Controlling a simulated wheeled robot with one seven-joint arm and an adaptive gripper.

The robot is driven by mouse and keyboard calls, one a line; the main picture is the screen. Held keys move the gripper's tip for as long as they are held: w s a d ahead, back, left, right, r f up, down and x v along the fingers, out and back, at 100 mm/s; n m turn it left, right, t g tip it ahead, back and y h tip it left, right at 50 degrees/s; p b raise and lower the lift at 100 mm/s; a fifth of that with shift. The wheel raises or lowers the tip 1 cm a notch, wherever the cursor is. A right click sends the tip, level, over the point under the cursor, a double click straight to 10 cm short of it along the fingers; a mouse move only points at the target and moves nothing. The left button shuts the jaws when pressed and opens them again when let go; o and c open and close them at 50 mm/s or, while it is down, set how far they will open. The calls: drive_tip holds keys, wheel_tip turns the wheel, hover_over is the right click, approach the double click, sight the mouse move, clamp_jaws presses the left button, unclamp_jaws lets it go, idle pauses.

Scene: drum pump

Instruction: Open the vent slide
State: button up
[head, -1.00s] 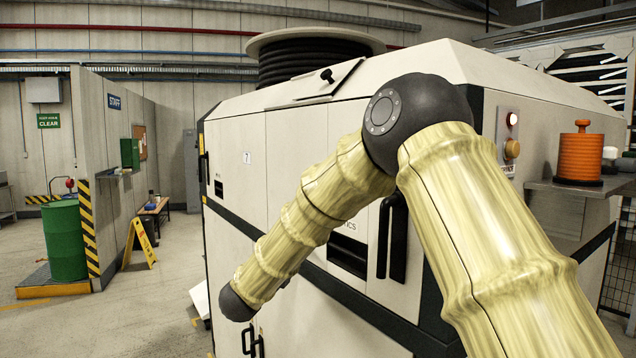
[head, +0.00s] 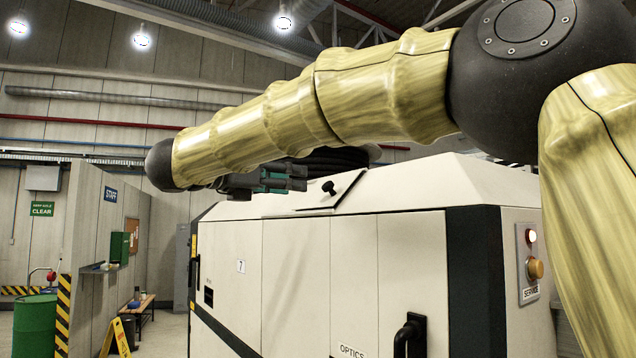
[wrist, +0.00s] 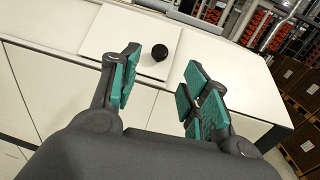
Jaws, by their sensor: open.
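The vent slide, a pale plate (wrist: 112,38) with a round black knob (wrist: 159,52), lies on top of the big cream cabinet in the wrist view. In the head view, the plate (head: 350,186) looks tilted, and its dark knob (head: 329,187) stands up near its left end. My gripper (wrist: 162,66) is open and empty, with teal pads. In the wrist view the knob shows between the fingertips and beyond them. In the head view my gripper (head: 303,177) is just left of the knob and does not visibly touch it.
The cream cabinet (head: 295,262) fills the middle, with a black door handle (head: 410,336) and a service panel (head: 530,263). A yellow floor sign (head: 118,338) and green drum (head: 34,325) stand far left.

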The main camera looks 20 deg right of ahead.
sight(326, 184)
drive_tip(key=p+x, duration=0.3)
drive_tip(key=x, duration=0.5)
drive_tip(key=shift+s+r+p, duration=0.1)
drive_tip(key=shift+p, duration=0.25)
drive_tip(key=shift+w+d, duration=0.3)
drive_tip(key=shift+d, duration=0.3)
clamp_jaws()
